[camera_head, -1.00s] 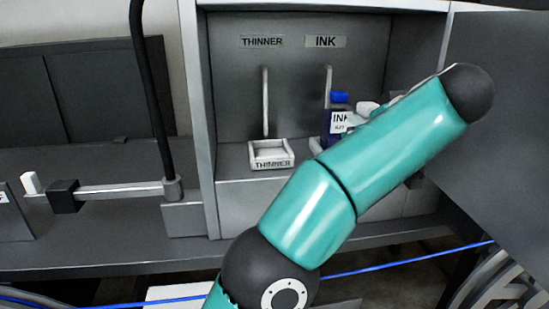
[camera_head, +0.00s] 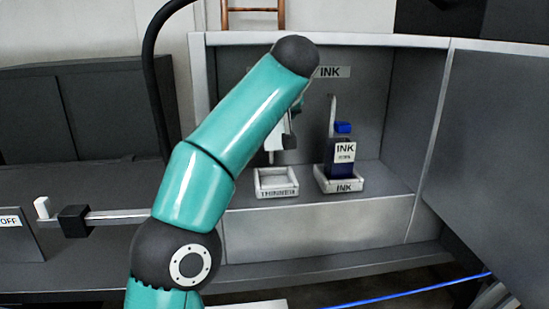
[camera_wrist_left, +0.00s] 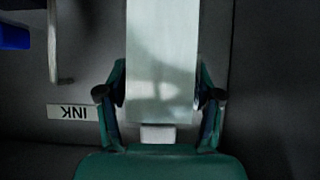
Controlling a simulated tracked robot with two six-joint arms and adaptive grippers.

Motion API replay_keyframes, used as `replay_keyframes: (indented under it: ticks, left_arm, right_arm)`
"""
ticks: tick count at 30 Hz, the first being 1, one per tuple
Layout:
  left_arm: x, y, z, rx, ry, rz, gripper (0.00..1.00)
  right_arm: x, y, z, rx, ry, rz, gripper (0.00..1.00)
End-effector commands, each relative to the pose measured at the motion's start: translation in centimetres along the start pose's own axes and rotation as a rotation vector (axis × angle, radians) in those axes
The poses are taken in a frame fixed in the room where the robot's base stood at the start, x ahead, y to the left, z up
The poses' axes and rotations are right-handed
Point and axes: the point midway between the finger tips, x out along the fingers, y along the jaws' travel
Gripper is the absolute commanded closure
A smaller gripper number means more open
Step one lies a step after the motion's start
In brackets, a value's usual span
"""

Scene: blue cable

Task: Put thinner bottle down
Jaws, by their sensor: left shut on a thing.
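A whitish thinner bottle (camera_wrist_left: 160,65) with a small pale cap is between the two fingers of my left gripper (camera_wrist_left: 160,97), which is shut on it. In the head view, a pale part of the bottle (camera_head: 274,143) shows beside my forearm, over the back of the white THINNER tray (camera_head: 276,194). The gripper (camera_head: 290,140) is mostly hidden behind the arm there. I cannot tell whether the bottle touches the tray. The tray looks empty. My right gripper is not in view.
A blue INK bottle (camera_head: 341,165) stands upright in the INK tray (camera_head: 341,186) to the right. An INK sign (camera_head: 333,72) is on the cabinet's back wall. Cabinet side walls bound the space. A blue cable (camera_head: 410,291) runs below.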

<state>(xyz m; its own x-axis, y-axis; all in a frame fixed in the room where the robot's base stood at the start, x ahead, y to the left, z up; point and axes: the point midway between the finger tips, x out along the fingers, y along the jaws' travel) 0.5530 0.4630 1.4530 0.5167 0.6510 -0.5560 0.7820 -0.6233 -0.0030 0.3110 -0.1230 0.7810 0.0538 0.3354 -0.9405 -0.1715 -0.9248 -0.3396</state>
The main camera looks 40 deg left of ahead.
Motion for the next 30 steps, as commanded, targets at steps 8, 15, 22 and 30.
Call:
replay_keyframes:
  ticks: [8, 15, 22, 30]
  left_arm:
    - [1.7, 0.0, 2.7, 0.002, 0.000, 0.001, 0.86]
    - [2.7, 0.2, 4.2, 0.000, 0.002, 0.004, 0.86]
    - [3.7, 0.1, 5.8, 0.002, 0.001, 0.003, 0.86]
    - [4.8, 0.2, 7.4, -0.001, 0.003, 0.006, 0.86]
  right_arm:
    - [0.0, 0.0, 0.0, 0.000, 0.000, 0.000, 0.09]
    - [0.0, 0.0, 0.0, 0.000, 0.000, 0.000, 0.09]
    - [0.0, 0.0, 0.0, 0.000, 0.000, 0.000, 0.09]
    - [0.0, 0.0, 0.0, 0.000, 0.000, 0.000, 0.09]
